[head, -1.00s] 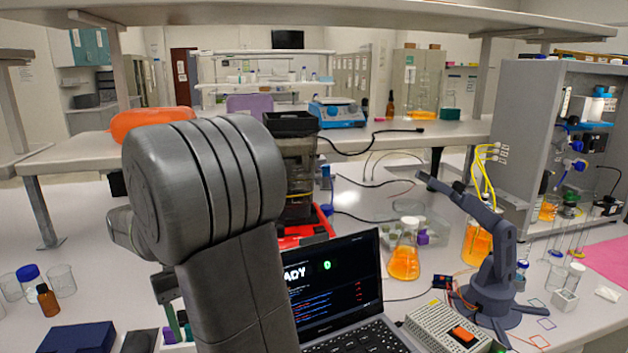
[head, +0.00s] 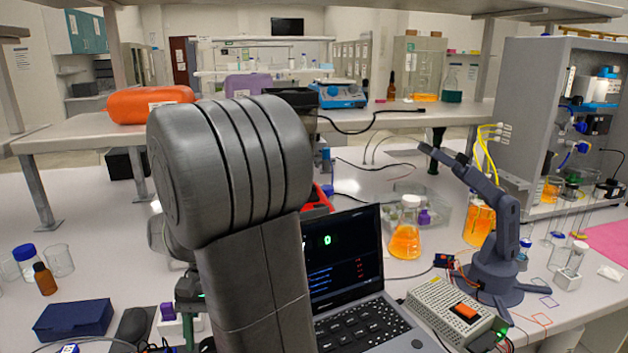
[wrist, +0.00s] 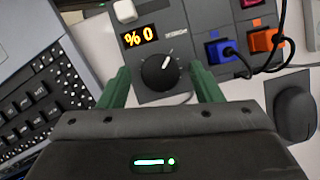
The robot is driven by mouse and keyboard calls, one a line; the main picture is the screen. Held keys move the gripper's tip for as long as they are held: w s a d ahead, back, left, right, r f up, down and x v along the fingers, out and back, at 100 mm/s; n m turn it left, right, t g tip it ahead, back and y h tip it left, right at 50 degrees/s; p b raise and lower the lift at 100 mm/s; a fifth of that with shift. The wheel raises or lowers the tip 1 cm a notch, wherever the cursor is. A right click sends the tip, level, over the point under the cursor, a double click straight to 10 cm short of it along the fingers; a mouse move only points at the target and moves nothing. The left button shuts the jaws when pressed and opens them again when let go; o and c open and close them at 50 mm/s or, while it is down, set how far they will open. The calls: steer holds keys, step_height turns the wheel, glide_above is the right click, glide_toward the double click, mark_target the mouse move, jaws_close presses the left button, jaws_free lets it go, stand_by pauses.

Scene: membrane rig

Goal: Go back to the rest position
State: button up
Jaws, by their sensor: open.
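In the wrist view my gripper (wrist: 160,88) shows two green fingers spread apart, with nothing held between them. I cannot tell whether the fingertips touch the box. In the head view my grey arm fills the middle and hides much of the bench behind it; a small part of the green gripper shows low, left of the arm.
A laptop (head: 370,325) stands right of my arm, close to it. A flask of orange liquid (head: 405,238), a small dark blue robot arm (head: 492,240) and a beige box (head: 448,308) are further right.

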steer(key=shift+d+f+m+y+b, duration=0.1)
steer(key=shift+f+m+y+b, duration=0.1)
steer(key=shift+m+y+b, duration=0.3)
steer(key=a+p+v, duration=0.1)
steer(key=v, duration=1.2)
steer(key=shift+d+r+m+p, duration=0.3)
steer(key=shift+r+p, duration=0.05)
steer(key=shift+r, duration=0.15)
steer(key=shift+r, duration=0.1)
